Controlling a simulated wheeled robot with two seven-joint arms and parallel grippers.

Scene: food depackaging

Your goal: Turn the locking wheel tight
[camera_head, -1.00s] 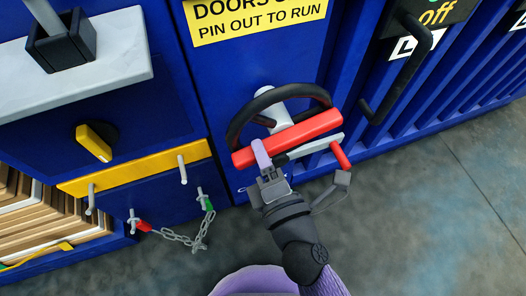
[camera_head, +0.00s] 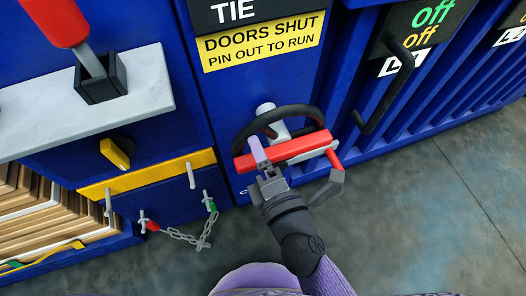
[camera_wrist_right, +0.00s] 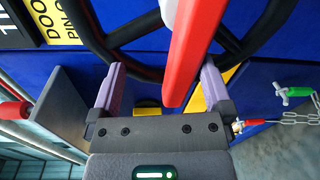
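The locking wheel (camera_head: 303,111) is a black ring with a red bar (camera_head: 300,147) across it, on a pale hub (camera_head: 266,108) on the blue door. My right gripper (camera_head: 260,152) is at the wheel's lower left; one lilac finger crosses in front of the red bar. In the right wrist view my gripper (camera_wrist_right: 162,88) has its two lilac fingers wide apart. Contact cannot be told. My left gripper is not in view.
A red-handled lever (camera_head: 60,20) and yellow knob (camera_head: 115,153) are on the left panel. A yellow bar (camera_head: 150,174) and a chain with red and green ends (camera_head: 185,238) are below. A black door handle (camera_head: 392,88) stands to the right. The floor in front is clear.

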